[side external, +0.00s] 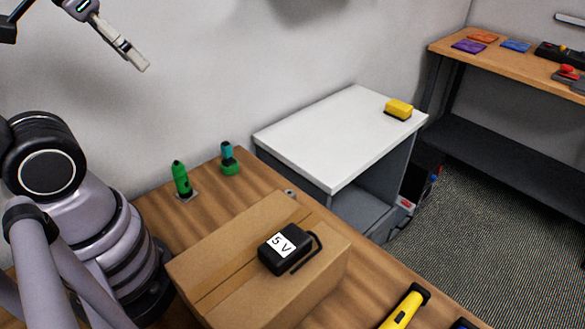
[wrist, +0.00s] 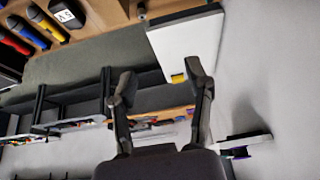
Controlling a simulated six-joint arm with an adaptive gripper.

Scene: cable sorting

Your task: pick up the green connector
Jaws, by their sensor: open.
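A bright green connector-like piece (side external: 181,180) stands upright on a small grey plate on the wooden table, near the wall. A second green piece with a teal and dark top (side external: 229,160) stands a little to its right. I cannot tell which of the two is the green connector. My gripper (side external: 141,66) is high above the table at the upper left, well apart from both. In the wrist view my gripper (wrist: 158,82) has its two dark fingers spread wide with nothing between them. Neither green piece is clear in the wrist view.
A cardboard box (side external: 215,265) on the table carries a black 5V adapter (side external: 277,258). A yellow tool (side external: 405,307) lies at the front edge. A white-topped cabinet (side external: 320,140) with a yellow block (side external: 398,109) stands beyond. A wooden shelf (side external: 452,43) is at the right.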

